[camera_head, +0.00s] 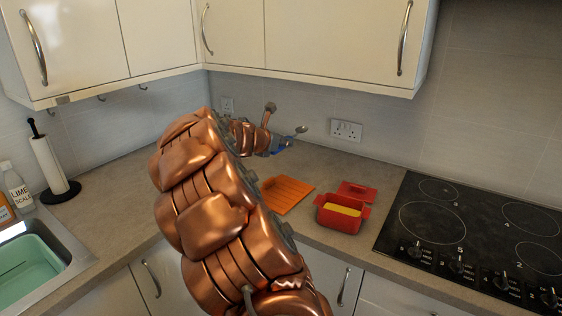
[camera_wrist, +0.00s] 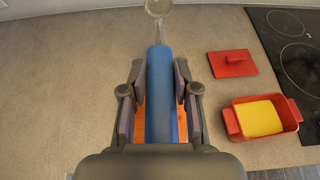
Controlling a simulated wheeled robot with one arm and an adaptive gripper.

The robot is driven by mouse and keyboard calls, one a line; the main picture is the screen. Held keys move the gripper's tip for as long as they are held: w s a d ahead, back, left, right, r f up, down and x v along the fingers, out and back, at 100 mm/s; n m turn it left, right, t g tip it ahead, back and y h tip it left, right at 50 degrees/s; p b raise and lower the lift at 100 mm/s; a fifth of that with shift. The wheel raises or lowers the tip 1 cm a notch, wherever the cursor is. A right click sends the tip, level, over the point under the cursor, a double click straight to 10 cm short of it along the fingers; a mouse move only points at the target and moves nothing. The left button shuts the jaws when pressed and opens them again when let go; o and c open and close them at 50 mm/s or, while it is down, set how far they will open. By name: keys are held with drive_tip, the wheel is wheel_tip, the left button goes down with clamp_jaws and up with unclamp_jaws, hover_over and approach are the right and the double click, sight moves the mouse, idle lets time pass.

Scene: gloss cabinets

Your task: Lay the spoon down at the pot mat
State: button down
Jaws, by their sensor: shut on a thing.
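My gripper (camera_wrist: 160,76) is shut on the blue handle of the spoon (camera_wrist: 162,100). The spoon's round metal bowl (camera_wrist: 158,8) points away from the gripper, to the top edge of the wrist view. In the head view the spoon's bowl (camera_head: 301,129) shows beyond the arm, above the counter. The orange pot mat (camera_head: 287,195) lies flat on the counter, partly hidden by my arm. In the wrist view only bits of orange (camera_wrist: 138,125) show below the gripper and handle. The spoon appears held above the mat; the height is hard to tell.
A red dish (camera_head: 342,217) with yellow contents stands right of the mat, its red lid (camera_head: 356,191) behind it. The black hob (camera_head: 470,235) is farther right. A paper towel roll (camera_head: 50,166) and sink (camera_head: 40,262) are at left. Wall cabinets hang above.

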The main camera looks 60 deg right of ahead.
sight(282, 198)
wheel_tip(282, 198, down, 4)
drive_tip(key=shift+r+b, duration=0.2)
drive_tip(key=shift+b, duration=0.95)
drive_tip(key=shift+r+p, duration=0.25)
drive_tip(key=shift+p, duration=0.15)
drive_tip(key=shift+r+p, duration=0.1)
drive_tip(key=shift+p, duration=0.2)
drive_tip(key=shift+f+b, duration=4.55)
drive_tip(key=shift+f, duration=3.4)
drive_tip(key=c, duration=0.8)
unclamp_jaws()
drive_tip(key=shift+o, duration=0.5)
drive_tip(key=o, duration=0.4)
